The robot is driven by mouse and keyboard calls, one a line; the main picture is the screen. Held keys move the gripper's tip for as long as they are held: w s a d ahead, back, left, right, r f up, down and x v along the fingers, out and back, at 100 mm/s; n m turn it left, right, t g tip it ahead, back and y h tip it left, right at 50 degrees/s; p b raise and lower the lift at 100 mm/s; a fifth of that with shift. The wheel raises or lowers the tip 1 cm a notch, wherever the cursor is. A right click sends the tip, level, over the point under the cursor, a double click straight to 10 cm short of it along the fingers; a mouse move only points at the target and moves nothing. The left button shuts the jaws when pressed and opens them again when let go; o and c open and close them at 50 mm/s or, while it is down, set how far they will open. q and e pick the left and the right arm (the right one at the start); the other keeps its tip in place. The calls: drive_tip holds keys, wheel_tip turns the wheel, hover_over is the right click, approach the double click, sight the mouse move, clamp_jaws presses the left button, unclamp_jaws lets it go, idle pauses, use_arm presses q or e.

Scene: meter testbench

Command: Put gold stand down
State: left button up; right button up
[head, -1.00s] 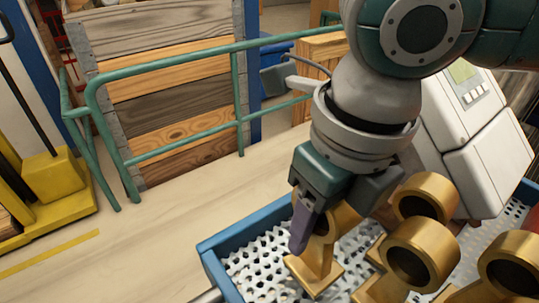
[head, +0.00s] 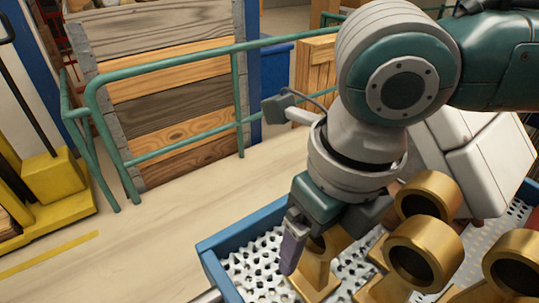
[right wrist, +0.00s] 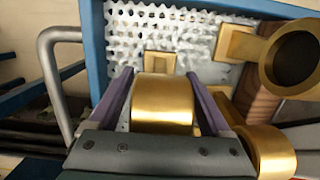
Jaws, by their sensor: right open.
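A gold stand (head: 318,272) with a round ring top and a flat foot stands on the white perforated bed (head: 252,262) inside a blue-edged tray. My right gripper (head: 292,252) is low over this stand. In the right wrist view the stand's ring (right wrist: 163,103) sits between the two purple fingers of the gripper (right wrist: 160,100). The fingers are open, one on each side, and its foot rests on the white bed. In the head view the gripper hides much of the stand. My left gripper is not in view.
Several other gold stands (head: 425,255) stand close by on the right. The blue tray rim (head: 225,238) runs along the left and back. A white meter device (head: 490,160) is behind. A green railing (head: 180,150) stands beyond the clear pale floor.

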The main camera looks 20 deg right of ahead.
drive_tip(key=r, duration=0.4)
drive_tip(key=s+r+p, duration=0.1)
drive_tip(key=r, duration=0.3)
drive_tip(key=r+p, duration=0.1)
drive_tip(key=r, duration=0.3)
drive_tip(key=shift+s+d+r, duration=0.15)
drive_tip(key=shift+s+d, duration=0.05)
drive_tip(key=shift+d, duration=0.05)
